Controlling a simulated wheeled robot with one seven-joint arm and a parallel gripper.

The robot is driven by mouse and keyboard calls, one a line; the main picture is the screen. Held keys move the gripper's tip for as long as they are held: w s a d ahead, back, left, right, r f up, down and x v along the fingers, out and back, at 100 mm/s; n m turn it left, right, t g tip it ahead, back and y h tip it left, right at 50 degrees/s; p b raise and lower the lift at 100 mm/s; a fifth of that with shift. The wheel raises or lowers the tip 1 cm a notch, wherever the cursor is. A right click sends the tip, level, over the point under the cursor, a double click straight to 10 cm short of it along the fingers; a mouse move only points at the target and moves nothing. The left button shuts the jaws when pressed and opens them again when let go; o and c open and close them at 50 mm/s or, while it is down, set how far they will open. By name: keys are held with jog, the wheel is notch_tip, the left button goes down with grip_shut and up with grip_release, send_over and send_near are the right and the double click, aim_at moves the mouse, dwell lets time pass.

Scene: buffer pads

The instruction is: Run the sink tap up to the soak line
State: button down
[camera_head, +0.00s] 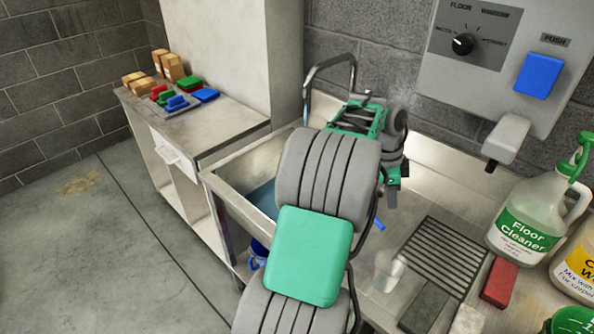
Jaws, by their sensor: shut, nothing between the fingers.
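The metal sink (225,192) is in the middle, largely hidden behind my arm. Bluish water shows in its left part (263,198). The curved tap spout (331,64) rises at the back of the sink. My arm reaches over the sink, and its green and grey end is beside the tap. My gripper (392,184) is at this end, shut and empty; its fingertips are hard to make out. The tap's handle and any contact with it are hidden. I cannot see the soak line. A small blue piece (378,223) shows beside my arm.
A drain grille (440,256), a clear cup (387,270), a red block (499,283) and a floor cleaner jug (530,220) are at right. A dispenser with a dial (463,44) hangs above. Floor at left is clear.

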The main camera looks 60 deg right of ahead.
jog(key=shift+w+a+b+x, duration=0.1)
jog(key=shift+w+b+x, duration=0.1)
jog(key=shift+b+x, duration=0.65)
jog(key=shift+w+a+b+x, duration=0.1)
jog(key=shift+w+b+x, duration=0.1)
jog(key=shift+b+x, duration=0.65)
jog(key=shift+w+b+x, duration=0.2)
jog(key=shift+b+x, duration=0.6)
jog(key=shift+x, duration=0.05)
dwell(5.5)
